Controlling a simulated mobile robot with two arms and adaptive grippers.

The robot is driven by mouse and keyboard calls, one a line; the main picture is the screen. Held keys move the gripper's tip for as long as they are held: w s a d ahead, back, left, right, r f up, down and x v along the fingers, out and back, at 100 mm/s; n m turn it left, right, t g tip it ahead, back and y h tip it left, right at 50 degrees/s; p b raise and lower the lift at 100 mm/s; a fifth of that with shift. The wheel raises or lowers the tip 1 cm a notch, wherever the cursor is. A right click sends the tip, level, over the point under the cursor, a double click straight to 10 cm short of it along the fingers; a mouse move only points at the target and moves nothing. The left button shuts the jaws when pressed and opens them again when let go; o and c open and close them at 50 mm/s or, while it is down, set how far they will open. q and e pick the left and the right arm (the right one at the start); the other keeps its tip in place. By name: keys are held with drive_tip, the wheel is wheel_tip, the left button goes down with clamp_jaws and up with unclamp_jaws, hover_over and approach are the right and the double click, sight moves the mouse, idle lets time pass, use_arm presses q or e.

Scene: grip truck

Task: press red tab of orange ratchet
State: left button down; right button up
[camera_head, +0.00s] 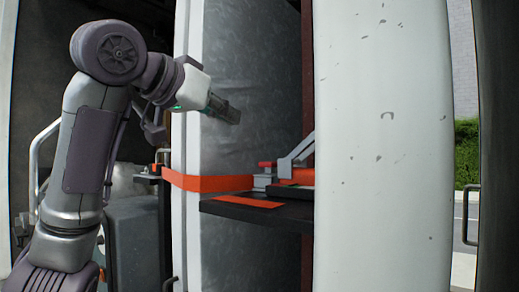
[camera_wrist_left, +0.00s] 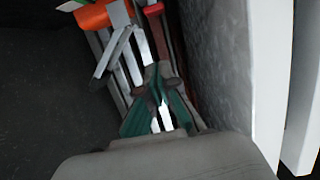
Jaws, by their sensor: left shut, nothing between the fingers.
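The orange ratchet (camera_head: 290,174) sits at the edge of a dark shelf in the head view, with a grey metal handle angled up to the right. Its small red tab (camera_head: 265,164) shows at its left end. An orange strap (camera_head: 212,183) runs left from it around a pale post. The white panel hides the ratchet's right side. My left gripper (camera_head: 228,112) is shut and empty, above and left of the ratchet, apart from it.
A large white panel (camera_head: 382,120) stands right of the ratchet. A grey wall panel (camera_head: 250,90) lies behind my left gripper. The dark shelf (camera_head: 250,213) juts out below the ratchet. A dark box (camera_head: 138,230) stands at lower left.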

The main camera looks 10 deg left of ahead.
use_arm(q)
drive_tip(key=w+d+p, duration=0.2)
drive_tip(key=w, duration=0.1)
drive_tip(key=p, duration=0.4)
hover_over(270, 164)
drive_tip(key=s+a, duration=0.1)
wheel_tip(270, 164, down, 2)
drive_tip(key=f, duration=0.3)
drive_tip(key=shift+s, duration=0.2)
drive_tip(key=shift+a+f+p, duration=0.1)
drive_tip(key=shift+f+p, duration=0.25)
drive_tip(key=shift+f, duration=0.45)
use_arm(e)
wheel_tip(270, 164, up, 7)
drive_tip(key=shift+a+f, duration=0.15)
drive_tip(key=shift+a, duration=0.05)
